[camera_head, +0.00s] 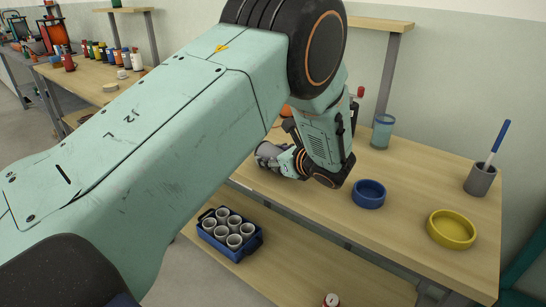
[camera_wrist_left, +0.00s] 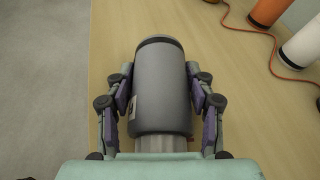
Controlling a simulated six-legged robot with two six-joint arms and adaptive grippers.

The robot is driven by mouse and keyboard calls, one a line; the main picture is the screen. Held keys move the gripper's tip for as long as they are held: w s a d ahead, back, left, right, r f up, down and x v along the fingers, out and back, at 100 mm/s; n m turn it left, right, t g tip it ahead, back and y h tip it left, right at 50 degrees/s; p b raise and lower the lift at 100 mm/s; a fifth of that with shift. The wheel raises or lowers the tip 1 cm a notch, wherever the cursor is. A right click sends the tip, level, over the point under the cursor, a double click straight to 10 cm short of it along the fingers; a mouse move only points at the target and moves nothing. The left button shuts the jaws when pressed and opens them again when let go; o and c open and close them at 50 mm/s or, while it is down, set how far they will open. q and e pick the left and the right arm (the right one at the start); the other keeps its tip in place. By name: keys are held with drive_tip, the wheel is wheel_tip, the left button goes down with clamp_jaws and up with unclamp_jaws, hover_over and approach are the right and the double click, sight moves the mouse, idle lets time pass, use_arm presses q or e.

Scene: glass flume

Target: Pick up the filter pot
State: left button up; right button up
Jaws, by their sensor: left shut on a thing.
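A grey cylindrical pot (camera_wrist_left: 162,92), which I take as the filter pot, lies between the fingers of my left gripper (camera_wrist_left: 163,80) in the left wrist view. The fingers press on it from both sides, and a small pale label shows on its left side. In the head view the pot (camera_head: 268,149) shows only partly at the near left edge of the workbench, with my left gripper (camera_head: 281,161) around it. My left arm hides much of that area. Whether the pot touches the bench top is not clear. My right gripper is in neither view.
The wooden workbench (camera_head: 400,200) holds a blue dish (camera_head: 369,194), a yellow dish (camera_head: 451,229), a teal cup (camera_head: 382,131) and a grey cup (camera_head: 480,179) with a blue-handled tool. A blue crate of grey cups (camera_head: 229,234) sits on the lower shelf. An orange cable (camera_wrist_left: 272,50) lies beyond the pot.

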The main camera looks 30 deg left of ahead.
use_arm(q)
drive_tip(key=shift+c, duration=1.4)
